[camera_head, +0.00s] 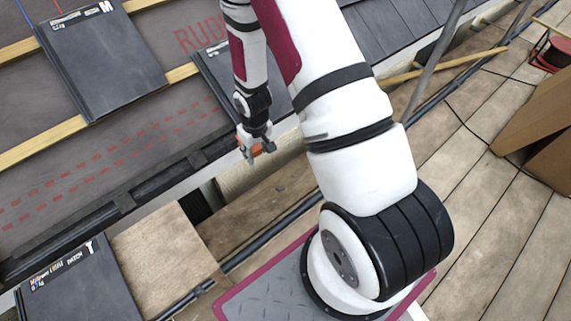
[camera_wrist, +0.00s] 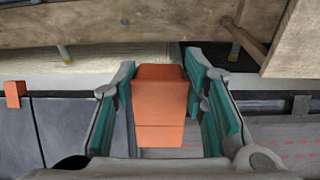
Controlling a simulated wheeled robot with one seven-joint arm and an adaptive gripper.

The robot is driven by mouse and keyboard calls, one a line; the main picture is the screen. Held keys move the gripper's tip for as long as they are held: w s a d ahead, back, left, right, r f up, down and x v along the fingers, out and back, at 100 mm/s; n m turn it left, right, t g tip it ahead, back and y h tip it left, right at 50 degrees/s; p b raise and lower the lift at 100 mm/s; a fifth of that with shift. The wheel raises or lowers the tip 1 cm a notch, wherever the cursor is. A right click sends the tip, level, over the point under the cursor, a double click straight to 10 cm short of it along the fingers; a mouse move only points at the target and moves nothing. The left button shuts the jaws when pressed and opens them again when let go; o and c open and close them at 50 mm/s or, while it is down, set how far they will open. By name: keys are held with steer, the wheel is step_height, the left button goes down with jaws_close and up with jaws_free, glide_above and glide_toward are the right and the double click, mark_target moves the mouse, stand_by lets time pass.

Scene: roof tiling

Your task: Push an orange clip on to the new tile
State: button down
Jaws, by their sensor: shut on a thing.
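My gripper (camera_wrist: 158,78) is shut on an orange clip (camera_wrist: 159,105), held between its green pads in the wrist view. In the head view my gripper (camera_head: 254,146) hangs over the lower edge of the roof, and a bit of the orange clip (camera_head: 264,148) shows. In the wrist view a dark tile (camera_wrist: 85,130) lies to the left of the held clip; I see no contact between them. A second orange clip (camera_wrist: 15,93) sits at a tile edge at the far left. Which tile is the new one, I cannot tell.
A dark tile (camera_head: 95,60) lies across the battens at upper left; another (camera_head: 218,78) is partly behind my arm. A loose tile (camera_head: 75,285) lies at lower left by a wooden board (camera_head: 165,250). Cardboard boxes (camera_head: 540,120) stand right. A wooden beam (camera_wrist: 110,22) crosses the wrist view.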

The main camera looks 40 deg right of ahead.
steer(key=w+d+f+t+b, duration=0.2)
steer(key=d+f+b, duration=0.7)
steer(key=f+b, duration=0.25)
steer(key=w+d+f+t+b, duration=0.1)
steer(key=d+f+t+b, duration=0.2)
steer(key=d+f+b, duration=0.7)
steer(key=w+a+f, duration=0.2)
steer(key=w, duration=0.7)
steer(key=shift+w+a+b, duration=0.2)
steer(key=shift+w+b, duration=0.1)
steer(key=shift+w, duration=0.1)
steer(key=shift+w+r+p, duration=0.55)
steer(key=shift+w+p, duration=0.3)
steer(key=shift+w, duration=0.1)
steer(key=shift+w+r+p, duration=0.55)
steer(key=shift+w+p, duration=0.25)
steer(key=shift+w, duration=0.1)
stand_by(2.7)
